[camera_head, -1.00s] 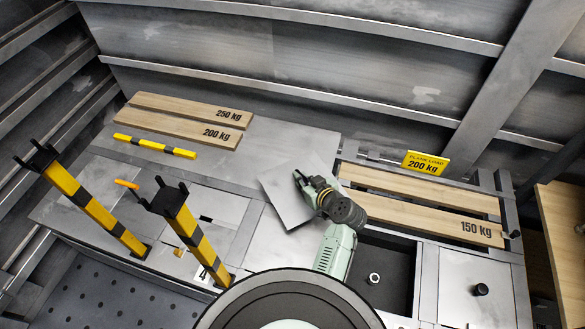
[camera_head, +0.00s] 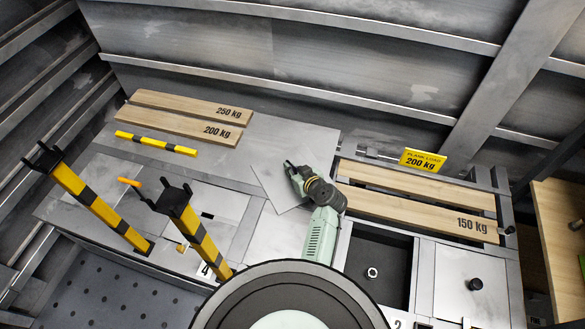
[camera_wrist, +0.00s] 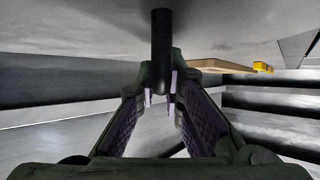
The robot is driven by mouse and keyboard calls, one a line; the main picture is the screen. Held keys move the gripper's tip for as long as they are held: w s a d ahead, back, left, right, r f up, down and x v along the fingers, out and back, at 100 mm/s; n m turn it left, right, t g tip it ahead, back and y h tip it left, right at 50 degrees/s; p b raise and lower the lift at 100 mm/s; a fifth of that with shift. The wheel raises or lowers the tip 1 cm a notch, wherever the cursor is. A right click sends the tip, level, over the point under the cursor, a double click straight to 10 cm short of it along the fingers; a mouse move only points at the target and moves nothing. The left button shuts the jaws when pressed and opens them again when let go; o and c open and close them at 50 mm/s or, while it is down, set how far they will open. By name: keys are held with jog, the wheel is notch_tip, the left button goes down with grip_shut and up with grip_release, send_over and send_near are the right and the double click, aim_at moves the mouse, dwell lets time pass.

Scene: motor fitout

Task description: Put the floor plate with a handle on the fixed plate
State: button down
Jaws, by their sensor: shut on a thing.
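The floor plate (camera_head: 268,183) is a thin grey metal sheet held above the deck, turned at an angle to the panels around it. My gripper (camera_head: 289,166) is over its right part. In the wrist view my gripper (camera_wrist: 161,92) is shut on the dark rod-shaped handle (camera_wrist: 161,45), with the plate's grey underside or face (camera_wrist: 80,25) filling the top. Flat grey deck plates (camera_head: 285,235) lie below and in front. I cannot tell which one is the fixed plate. Contact between the held plate and the deck cannot be judged.
Yellow-black posts (camera_head: 85,195) (camera_head: 192,228) stand at left. Wooden planks lie at back left (camera_head: 190,118) and right (camera_head: 420,215), by a yellow load sign (camera_head: 423,160). A dark open bay (camera_head: 380,250) and a knobbed plate (camera_head: 450,290) are at right.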

jog(key=c, duration=1.7)
grip_release()
jog(key=shift+f, duration=0.1)
jog(key=shift+r, duration=0.3)
jog(key=b+v, duration=0.1)
jog(key=v, duration=1.1)
jog(key=shift+f, duration=0.15)
